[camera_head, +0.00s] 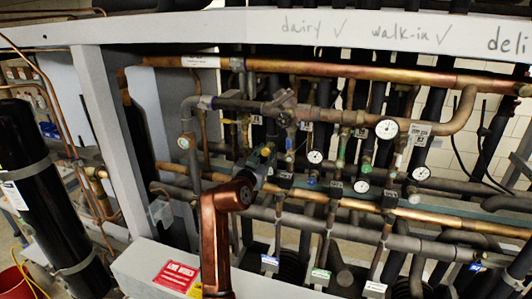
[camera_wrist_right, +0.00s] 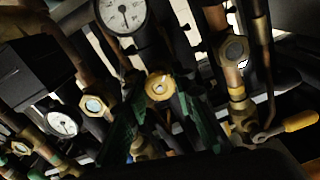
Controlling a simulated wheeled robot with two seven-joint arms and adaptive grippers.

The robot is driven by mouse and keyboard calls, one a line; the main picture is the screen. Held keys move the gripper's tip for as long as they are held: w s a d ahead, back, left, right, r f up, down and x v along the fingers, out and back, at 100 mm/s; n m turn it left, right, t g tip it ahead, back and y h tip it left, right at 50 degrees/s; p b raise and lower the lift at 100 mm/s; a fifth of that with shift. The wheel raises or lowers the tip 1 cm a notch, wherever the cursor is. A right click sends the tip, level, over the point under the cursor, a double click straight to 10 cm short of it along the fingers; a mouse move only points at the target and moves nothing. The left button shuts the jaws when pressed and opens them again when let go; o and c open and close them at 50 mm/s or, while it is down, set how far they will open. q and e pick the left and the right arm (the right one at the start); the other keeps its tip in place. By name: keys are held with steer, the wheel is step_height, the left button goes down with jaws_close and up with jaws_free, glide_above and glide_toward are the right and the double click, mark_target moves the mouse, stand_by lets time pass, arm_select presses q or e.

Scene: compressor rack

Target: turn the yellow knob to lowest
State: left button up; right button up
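A round yellow-gold knob or cap (camera_wrist_right: 158,87) shows in the right wrist view, just beyond and between my right fingertips; I cannot tell for certain that it is the task's knob. My right gripper (camera_wrist_right: 160,115) has its two dark green fingers spread, with a gap between them, and no clear contact shows. In the head view my right gripper (camera_head: 264,160) is at the pipe rack, left of centre, and its fingers hide what lies directly behind. The knob cannot be made out there. My left gripper is not in view.
A yellow-handled lever (camera_wrist_right: 300,121) is at the right of the wrist view. A dial gauge (camera_wrist_right: 122,14) sits above the fingers. Copper pipes (camera_head: 350,70) and several gauges crowd the rack. A grey box (camera_head: 145,262) with a red label stands below, and a black cylinder (camera_head: 40,190) at left.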

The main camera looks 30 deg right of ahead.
jaws_close()
steer(key=shift+r, duration=0.1)
